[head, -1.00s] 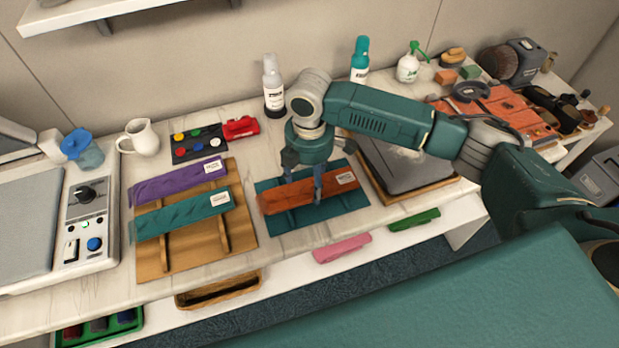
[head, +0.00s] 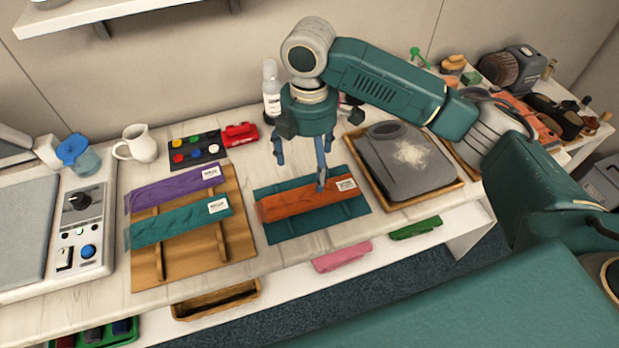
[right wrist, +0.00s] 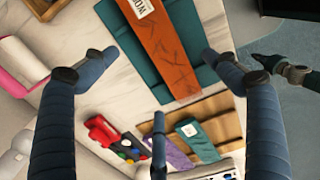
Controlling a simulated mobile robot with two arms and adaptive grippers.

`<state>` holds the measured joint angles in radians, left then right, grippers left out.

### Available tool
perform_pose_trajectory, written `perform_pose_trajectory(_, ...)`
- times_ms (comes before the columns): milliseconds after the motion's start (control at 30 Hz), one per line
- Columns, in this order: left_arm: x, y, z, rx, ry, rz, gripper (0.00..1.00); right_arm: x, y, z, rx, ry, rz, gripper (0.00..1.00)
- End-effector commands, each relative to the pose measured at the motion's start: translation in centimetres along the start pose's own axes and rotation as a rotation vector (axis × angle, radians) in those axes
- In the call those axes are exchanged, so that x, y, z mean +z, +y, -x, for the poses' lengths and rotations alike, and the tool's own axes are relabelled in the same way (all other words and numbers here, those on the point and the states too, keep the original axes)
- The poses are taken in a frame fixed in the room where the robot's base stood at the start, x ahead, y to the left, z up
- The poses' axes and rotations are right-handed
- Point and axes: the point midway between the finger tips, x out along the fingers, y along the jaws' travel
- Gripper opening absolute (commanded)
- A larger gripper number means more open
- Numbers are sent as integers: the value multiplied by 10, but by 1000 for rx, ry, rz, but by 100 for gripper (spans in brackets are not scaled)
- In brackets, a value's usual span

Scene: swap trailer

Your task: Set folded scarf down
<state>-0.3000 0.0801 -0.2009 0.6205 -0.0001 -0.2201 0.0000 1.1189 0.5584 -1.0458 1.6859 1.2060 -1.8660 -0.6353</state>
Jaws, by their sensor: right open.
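The folded orange scarf (head: 306,200) with a white label lies flat across the teal mat (head: 290,231) on the bench. It also shows in the right wrist view (right wrist: 165,45), lying on the teal mat (right wrist: 122,30). My right gripper (head: 301,172) is open and empty above the scarf, its fingers apart from each other. In the right wrist view its fingers (right wrist: 158,56) are spread with nothing between them. What looks like my left gripper (right wrist: 275,64) shows small at the right of that view; its jaws are unclear.
Left of the mat, a wooden board (head: 195,268) bears a purple scarf (head: 170,189) and a teal scarf (head: 180,223). A grey folded item sits on a tray (head: 410,203) to the right. A white spray bottle (head: 271,88) stands behind. Pink (head: 342,256) and green rolls lie on the lower shelf.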

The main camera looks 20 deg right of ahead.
Motion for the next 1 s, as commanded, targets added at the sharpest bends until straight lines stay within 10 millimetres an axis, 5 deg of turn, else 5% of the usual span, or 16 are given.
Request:
perform_pose_trajectory(300,1,0,-5,0,0,0,0,0,0,28,0,1,0,86)
perform_pose_trajectory(1000,1,0,-5,0,-1,1,0,0,0,27,-1,0,-1,86)
